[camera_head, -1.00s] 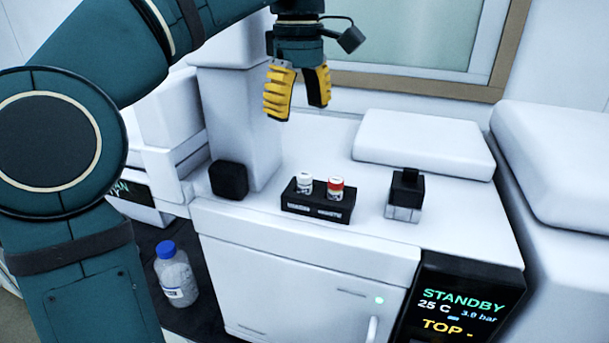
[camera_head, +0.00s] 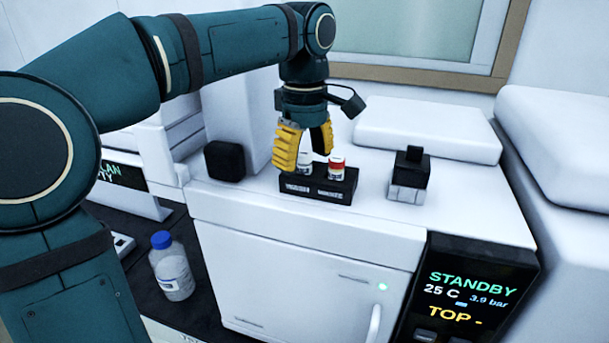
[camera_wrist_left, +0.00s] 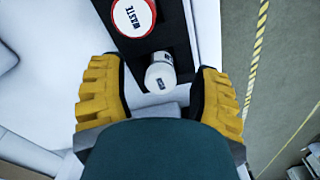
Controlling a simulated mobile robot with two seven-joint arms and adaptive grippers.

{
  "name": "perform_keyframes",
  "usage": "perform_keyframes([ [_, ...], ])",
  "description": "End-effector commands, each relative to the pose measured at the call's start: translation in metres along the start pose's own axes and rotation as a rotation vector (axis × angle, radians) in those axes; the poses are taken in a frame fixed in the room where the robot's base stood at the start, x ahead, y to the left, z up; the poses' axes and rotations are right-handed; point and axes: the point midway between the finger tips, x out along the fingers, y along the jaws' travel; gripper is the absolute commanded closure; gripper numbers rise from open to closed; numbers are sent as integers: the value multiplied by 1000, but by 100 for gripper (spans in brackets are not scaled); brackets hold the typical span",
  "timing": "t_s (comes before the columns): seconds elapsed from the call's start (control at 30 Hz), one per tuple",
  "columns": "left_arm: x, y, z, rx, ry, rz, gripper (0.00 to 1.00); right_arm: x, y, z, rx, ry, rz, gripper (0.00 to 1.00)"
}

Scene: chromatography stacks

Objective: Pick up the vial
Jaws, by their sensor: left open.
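A small white-capped vial (camera_head: 306,157) stands in a black rack (camera_head: 318,196), partly hidden by my left gripper. In the left wrist view the white vial (camera_wrist_left: 161,77) lies between the two yellow fingers, with clear gaps on both sides. A second vial (camera_head: 337,168) with a red band stands to its right in the rack; its red-rimmed cap reads WASTE in the left wrist view (camera_wrist_left: 133,16). My left gripper (camera_head: 306,160) points down over the rack, open and empty, its fingers on either side of the white vial. My right gripper is not in view.
A black-topped clear block (camera_head: 409,178) stands right of the rack, and a black block (camera_head: 225,161) stands to its left. A blue-capped bottle (camera_head: 172,268) is lower left. A STANDBY display (camera_head: 470,290) is at front right. The white top between the rack and clear block is bare.

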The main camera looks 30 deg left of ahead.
Motion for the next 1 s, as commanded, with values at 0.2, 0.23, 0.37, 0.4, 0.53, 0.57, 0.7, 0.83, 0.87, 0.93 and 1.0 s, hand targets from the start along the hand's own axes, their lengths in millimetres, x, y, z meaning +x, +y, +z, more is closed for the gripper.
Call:
perform_keyframes([
  [0.2, 9, 0, 0, 0, 0, 1, 37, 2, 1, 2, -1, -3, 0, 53],
  [0.23, 9, 0, 0, 0, 0, 1, 37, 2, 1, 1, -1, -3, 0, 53],
  [0.37, 9, 0, 0, 0, 0, 1, 38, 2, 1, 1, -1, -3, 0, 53],
  [0.4, 9, 0, 0, 0, 0, 1, 52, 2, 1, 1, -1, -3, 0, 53],
  [0.53, 9, 0, 0, 0, 0, 1, 96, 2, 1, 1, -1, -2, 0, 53],
  [0.57, 9, 0, 0, 0, 0, 1, 96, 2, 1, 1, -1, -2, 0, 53],
  [0.7, 9, 0, 0, 0, 0, 1, 96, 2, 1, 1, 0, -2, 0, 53],
  [0.83, 8, 0, 0, 0, 0, 1, 96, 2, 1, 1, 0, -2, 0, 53],
  [0.87, 8, 0, 0, 0, 0, 1, 96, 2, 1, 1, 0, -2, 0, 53],
  [0.93, 3, 0, 0, 1, 0, 3, 96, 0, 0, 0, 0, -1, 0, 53],
  [1.0, -5, 0, 0, 1, 0, 3, 96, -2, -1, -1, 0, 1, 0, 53],
])
